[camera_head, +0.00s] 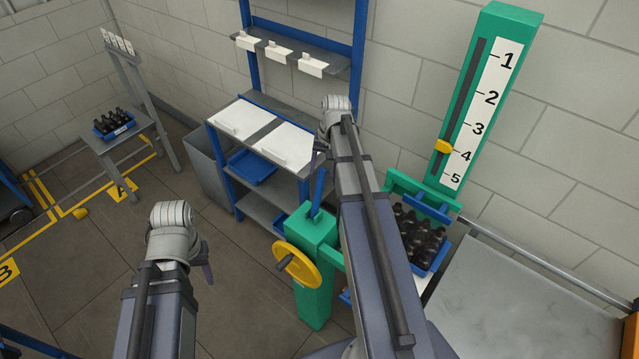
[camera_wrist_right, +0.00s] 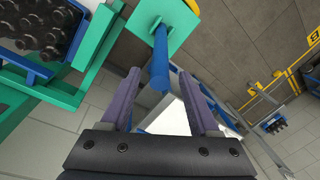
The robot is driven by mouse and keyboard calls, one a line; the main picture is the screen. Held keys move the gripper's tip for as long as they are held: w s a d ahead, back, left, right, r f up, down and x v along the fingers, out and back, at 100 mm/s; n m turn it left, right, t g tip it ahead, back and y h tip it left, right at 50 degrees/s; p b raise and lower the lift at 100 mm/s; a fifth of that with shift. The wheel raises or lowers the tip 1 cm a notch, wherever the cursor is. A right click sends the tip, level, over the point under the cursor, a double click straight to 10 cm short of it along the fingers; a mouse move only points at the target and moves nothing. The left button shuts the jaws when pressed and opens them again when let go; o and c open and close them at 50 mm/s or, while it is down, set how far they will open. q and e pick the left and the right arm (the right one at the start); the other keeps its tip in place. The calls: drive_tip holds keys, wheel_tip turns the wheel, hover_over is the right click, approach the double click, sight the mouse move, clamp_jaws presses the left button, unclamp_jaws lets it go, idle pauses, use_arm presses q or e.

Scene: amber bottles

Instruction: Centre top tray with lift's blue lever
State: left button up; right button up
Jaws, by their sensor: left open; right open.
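The blue lever (camera_head: 318,188) stands on top of a green post (camera_head: 312,235) with a yellow handwheel (camera_head: 297,264). My right gripper (camera_head: 316,155) is open just above the lever, partly hidden by its own wrist. In the right wrist view the lever (camera_wrist_right: 159,62) shows between the two open fingers (camera_wrist_right: 163,98), with no finger clearly touching it. The top tray (camera_head: 438,262), blue with several dark bottles, sits on the green lift, partly hidden by my right arm. The same tray shows in the right wrist view (camera_wrist_right: 30,68). My left gripper (camera_head: 206,272) is open and empty, left of the post.
A green column (camera_head: 485,85) carries a 1–5 scale, its yellow pointer (camera_head: 443,146) near 4. A shelf rack (camera_head: 262,135) stands behind the post. A small stand (camera_head: 115,138) with another bottle tray is far left. A grey table (camera_head: 530,295) is at right.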

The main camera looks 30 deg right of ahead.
sight(320, 183)
drive_tip(key=f+b, duration=0.6)
drive_tip(key=f, duration=0.1)
drive_tip(key=shift+w+a, duration=0.25)
drive_tip(key=shift+a, duration=0.1)
clamp_jaws()
idle(1.1)
